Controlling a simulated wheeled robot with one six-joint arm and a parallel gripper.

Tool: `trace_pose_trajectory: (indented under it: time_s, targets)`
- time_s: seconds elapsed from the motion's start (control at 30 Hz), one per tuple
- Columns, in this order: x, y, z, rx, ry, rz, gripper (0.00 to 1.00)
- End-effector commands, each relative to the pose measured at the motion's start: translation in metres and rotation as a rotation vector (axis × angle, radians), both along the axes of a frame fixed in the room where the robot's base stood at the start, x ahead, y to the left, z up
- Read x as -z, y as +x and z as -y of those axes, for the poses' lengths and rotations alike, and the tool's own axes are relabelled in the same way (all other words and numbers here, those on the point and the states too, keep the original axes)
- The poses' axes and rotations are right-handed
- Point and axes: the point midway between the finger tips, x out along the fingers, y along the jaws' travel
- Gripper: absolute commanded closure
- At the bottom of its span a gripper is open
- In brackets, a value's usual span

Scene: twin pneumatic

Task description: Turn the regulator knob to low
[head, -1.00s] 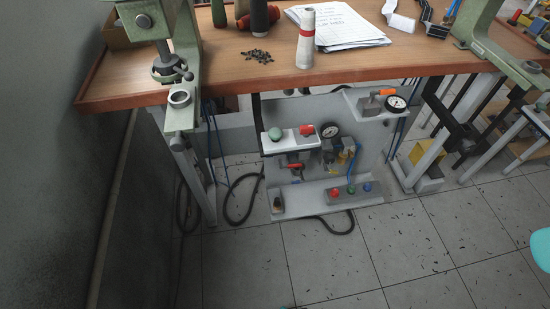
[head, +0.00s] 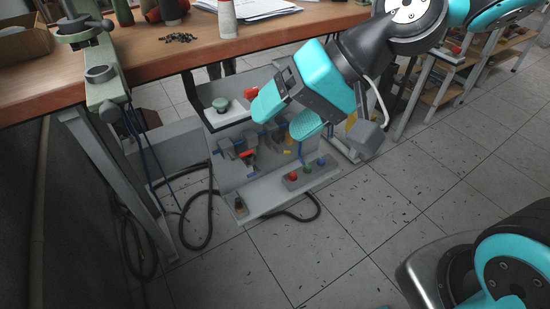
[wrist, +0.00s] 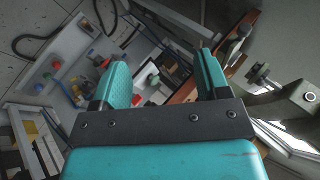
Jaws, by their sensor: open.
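The grey pneumatic panel (head: 290,189) stands under the workbench. My gripper (head: 287,112) is open and empty in front of the panel's upper middle, its teal fingers apart. In the head view it covers the round gauge and much of the regulator area, and I cannot single out the regulator knob. Part of the middle fittings (head: 280,142) shows between and below the fingers. In the wrist view the open fingers (wrist: 162,58) reach toward the panel, with nothing between them. A green mushroom button (wrist: 153,80) and a red part (wrist: 137,99) show there.
A green button (head: 219,102) sits on the upper left shelf. The workbench (head: 150,58) overhangs the panel. Black hoses (head: 184,235) lie on the floor.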

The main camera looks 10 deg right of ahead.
Motion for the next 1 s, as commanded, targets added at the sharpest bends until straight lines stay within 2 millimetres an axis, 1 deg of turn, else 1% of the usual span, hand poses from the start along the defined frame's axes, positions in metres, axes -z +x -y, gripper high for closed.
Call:
trace_pose_trajectory:
  time_s: [0.03, 0.17, 0.2, 0.27, 0.3, 0.37, 0.4, 0.47, 0.5, 0.57, 0.6, 0.67, 0.7, 0.8, 0.9, 1.0]
  targets:
    - [0.047, 0.013, -0.003, 0.073, 0.064, -0.035, 0.31]
    - [0.097, 0.048, -0.009, 0.263, 0.25, -0.118, 0.31]
    - [0.112, 0.059, -0.009, 0.324, 0.309, -0.148, 0.31]
    - [0.135, 0.075, -0.008, 0.415, 0.401, -0.193, 0.31]
    - [0.15, 0.086, -0.006, 0.474, 0.463, -0.225, 0.31]
    - [0.174, 0.103, 0.0, 0.567, 0.557, -0.275, 0.31]
    - [0.19, 0.114, 0.004, 0.628, 0.622, -0.309, 0.31]
    - [0.214, 0.131, 0.013, 0.718, 0.723, -0.361, 0.31]
    - [0.23, 0.142, 0.02, 0.78, 0.791, -0.396, 0.31]
    - [0.256, 0.158, 0.033, 0.871, 0.895, -0.452, 0.31]
    - [0.274, 0.169, 0.042, 0.933, 0.967, -0.488, 0.31]
    - [0.3, 0.183, 0.058, 1.021, 1.075, -0.541, 0.31]
    - [0.317, 0.192, 0.069, 1.077, 1.146, -0.574, 0.31]
    - [0.357, 0.211, 0.098, 1.203, 1.316, -0.651, 0.31]
    - [0.387, 0.223, 0.123, 1.299, 1.455, -0.71, 0.31]
    - [0.407, 0.23, 0.141, 1.362, 1.555, -0.748, 0.31]
